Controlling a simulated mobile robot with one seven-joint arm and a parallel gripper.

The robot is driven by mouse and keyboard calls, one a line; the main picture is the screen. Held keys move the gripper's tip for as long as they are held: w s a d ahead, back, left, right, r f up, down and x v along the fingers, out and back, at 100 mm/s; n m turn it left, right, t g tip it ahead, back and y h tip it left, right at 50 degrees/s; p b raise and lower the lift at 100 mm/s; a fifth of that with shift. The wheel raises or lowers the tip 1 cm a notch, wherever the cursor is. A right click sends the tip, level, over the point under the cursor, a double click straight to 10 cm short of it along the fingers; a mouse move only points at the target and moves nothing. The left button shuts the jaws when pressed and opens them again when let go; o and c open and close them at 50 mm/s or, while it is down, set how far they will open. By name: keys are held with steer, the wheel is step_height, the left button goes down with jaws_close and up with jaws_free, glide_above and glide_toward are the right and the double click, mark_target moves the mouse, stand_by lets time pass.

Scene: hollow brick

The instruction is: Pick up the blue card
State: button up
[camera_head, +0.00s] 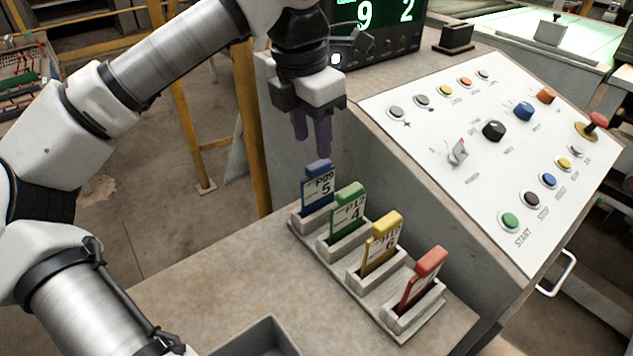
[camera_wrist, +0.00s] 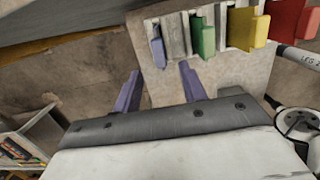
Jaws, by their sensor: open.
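The blue card (camera_head: 318,190) stands upright in the far left slot of a grey card rack (camera_head: 372,308) on the ledge. Its label reads "5". My gripper (camera_head: 313,150) is above the blue card, with its purple fingers pointing down and empty. The fingers look apart from the card.
Green (camera_head: 348,212), yellow (camera_head: 382,244) and red (camera_head: 423,280) cards stand in the other slots, the green one closest to the blue. A sloped control panel (camera_head: 480,150) rises behind the rack. A grey tray (camera_head: 262,338) sits at the front.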

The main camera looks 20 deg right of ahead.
mark_target(319, 179)
steer(key=f, duration=0.4)
steer(key=shift+w+d+f+p, duration=0.1)
steer(key=shift+d+f+p, duration=0.2)
steer(key=shift+f+p, duration=0.05)
steer(key=shift+w+d+f+p, duration=0.15)
steer(key=shift+f+p, duration=0.25)
steer(key=shift+f, duration=0.45)
steer(key=shift+d+f+p, duration=0.15)
steer(key=shift+f+p, duration=0.2)
steer(key=shift+f, duration=0.55)
steer(key=shift+w+d+f+p, duration=0.15)
steer(key=shift+f+p, duration=0.25)
steer(key=shift+f, duration=0.45)
steer(key=shift+s, duration=0.1)
jaws_close()
